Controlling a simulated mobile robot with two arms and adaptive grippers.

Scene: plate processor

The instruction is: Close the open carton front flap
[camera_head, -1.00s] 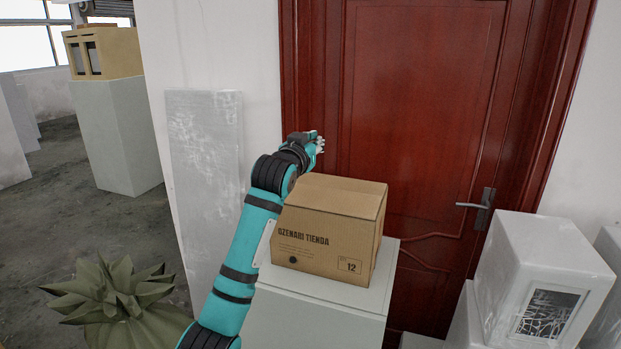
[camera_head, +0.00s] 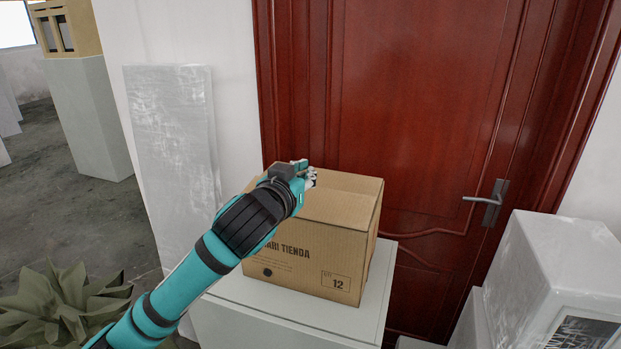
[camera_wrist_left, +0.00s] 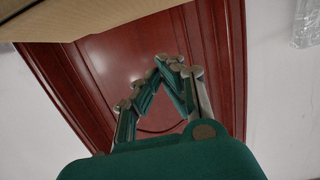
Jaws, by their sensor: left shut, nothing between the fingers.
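The brown cardboard carton (camera_head: 310,265) sits upright on a white pedestal, with printed text and "12" on its front. Its top flaps (camera_head: 345,205) look nearly level; I cannot tell whether the front flap is fully flat. My left gripper (camera_head: 308,177) is at the carton's rear left top corner, its fingers shut and empty; contact with the carton is unclear. My forearm hides the carton's left side and part of its text. In the left wrist view, the finger pads (camera_wrist_left: 172,64) meet at the tips, with a tan carton panel (camera_wrist_left: 90,15) along the upper left. My right gripper is not in view.
The white pedestal (camera_head: 255,310) stands close to a red door (camera_head: 420,110) with a metal handle (camera_head: 487,202). A white block (camera_head: 560,265) stands at the right. A pale panel (camera_head: 180,160) leans on the wall, and a spiky plant (camera_head: 60,310) is at lower left.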

